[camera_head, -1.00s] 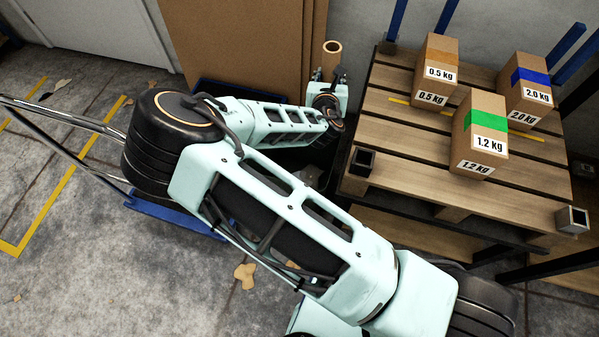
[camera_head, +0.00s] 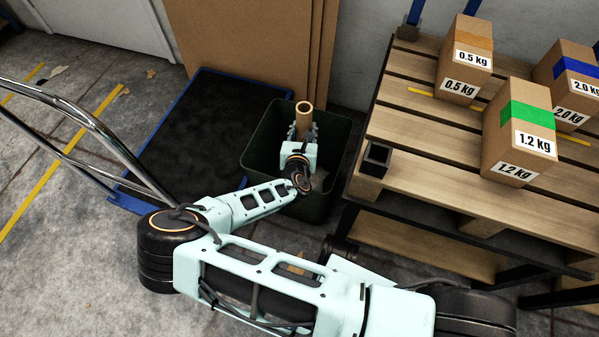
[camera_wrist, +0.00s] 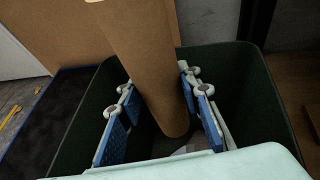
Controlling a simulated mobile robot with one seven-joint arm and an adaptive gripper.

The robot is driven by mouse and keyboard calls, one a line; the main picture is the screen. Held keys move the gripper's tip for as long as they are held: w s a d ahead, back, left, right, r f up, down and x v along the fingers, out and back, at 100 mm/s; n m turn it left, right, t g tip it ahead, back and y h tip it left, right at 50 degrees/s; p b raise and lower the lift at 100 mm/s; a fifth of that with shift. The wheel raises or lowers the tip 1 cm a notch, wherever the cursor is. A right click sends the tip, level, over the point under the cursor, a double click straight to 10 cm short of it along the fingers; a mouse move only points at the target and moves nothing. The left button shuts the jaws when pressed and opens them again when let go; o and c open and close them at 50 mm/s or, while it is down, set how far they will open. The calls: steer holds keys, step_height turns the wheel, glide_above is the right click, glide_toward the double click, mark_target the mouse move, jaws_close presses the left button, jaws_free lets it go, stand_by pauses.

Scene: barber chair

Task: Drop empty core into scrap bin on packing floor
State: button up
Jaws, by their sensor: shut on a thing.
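The empty core (camera_head: 304,114) is a plain brown cardboard tube. My gripper (camera_head: 303,132) is shut on it and holds it over the dark green scrap bin (camera_head: 262,142). In the wrist view the core (camera_wrist: 145,65) stands slightly tilted between the blue-padded fingers of my gripper (camera_wrist: 165,115). Its lower end is over the bin's opening, inside the outline of the rim (camera_wrist: 262,85). Some pale scrap shows at the bottom of the bin.
A wooden pallet rack (camera_head: 415,135) with labelled boxes, one with green tape (camera_head: 518,130), stands close to the bin's right. Large cardboard sheets (camera_head: 240,45) lean behind. A black-topped cart (camera_head: 200,130) with a chrome handle is at the left.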

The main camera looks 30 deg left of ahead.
mark_target(303, 121)
steer(key=shift+f+b, duration=1)
steer(key=shift+f, duration=1)
steer(key=o, duration=1.2)
step_height(303, 121, up, 10)
steer(key=shift+r, duration=0.1)
